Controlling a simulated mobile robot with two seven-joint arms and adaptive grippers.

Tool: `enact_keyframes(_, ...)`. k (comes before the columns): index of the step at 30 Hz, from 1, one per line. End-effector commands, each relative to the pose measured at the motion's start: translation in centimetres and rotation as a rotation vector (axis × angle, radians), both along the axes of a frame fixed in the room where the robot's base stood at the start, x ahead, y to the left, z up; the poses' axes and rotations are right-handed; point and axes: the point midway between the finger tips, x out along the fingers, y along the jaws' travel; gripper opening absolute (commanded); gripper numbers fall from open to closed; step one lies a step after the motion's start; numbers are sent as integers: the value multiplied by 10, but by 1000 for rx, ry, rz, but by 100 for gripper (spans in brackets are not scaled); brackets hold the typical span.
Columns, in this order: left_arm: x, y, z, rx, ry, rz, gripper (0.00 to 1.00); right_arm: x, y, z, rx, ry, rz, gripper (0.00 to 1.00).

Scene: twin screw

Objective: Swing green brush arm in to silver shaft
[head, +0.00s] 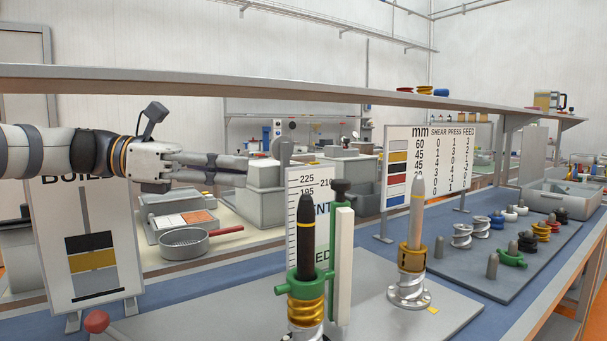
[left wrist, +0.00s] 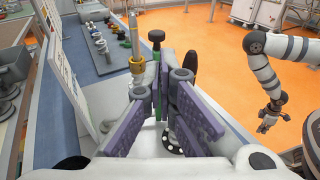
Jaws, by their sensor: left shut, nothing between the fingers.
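The silver shaft (head: 416,215) stands upright with a brass collar (head: 411,258) around it and a silver screw piece below. To its left a dark shaft (head: 307,240) stands in a green collar (head: 300,287) over a gold screw piece. A white post with a black knob (head: 340,187) and a green strip (head: 333,265) stands beside the dark shaft; I cannot tell which green part is the brush arm. My left gripper (head: 246,172) is shut and empty, left of and apart from them. My right gripper (left wrist: 264,127) shows small in the left wrist view.
A grey board with several screw pieces (head: 510,257) lies to the right. A chart sign (head: 425,160) stands behind the silver shaft, and a scale sign (head: 299,215) behind the dark shaft. A shelf (head: 250,87) crosses above. Bare grey plate (head: 380,310) lies between the shafts.

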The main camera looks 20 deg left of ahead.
Motion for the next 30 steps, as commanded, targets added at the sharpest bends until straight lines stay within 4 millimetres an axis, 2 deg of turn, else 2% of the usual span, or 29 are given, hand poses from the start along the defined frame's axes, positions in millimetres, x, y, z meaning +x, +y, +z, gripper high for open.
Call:
enact_keyframes(9,28,-65,-13,3,4,-3,0,-1,0,-1,0,3,0,0)
enact_keyframes(15,42,-98,-18,3,2,-3,0,-1,0,-1,0,4,0,0)
enact_keyframes(21,48,-114,-19,3,-1,-2,0,0,0,0,0,0,0,0)
enact_keyframes(30,49,-115,-20,2,-1,-1,0,0,0,0,0,0,0,0)
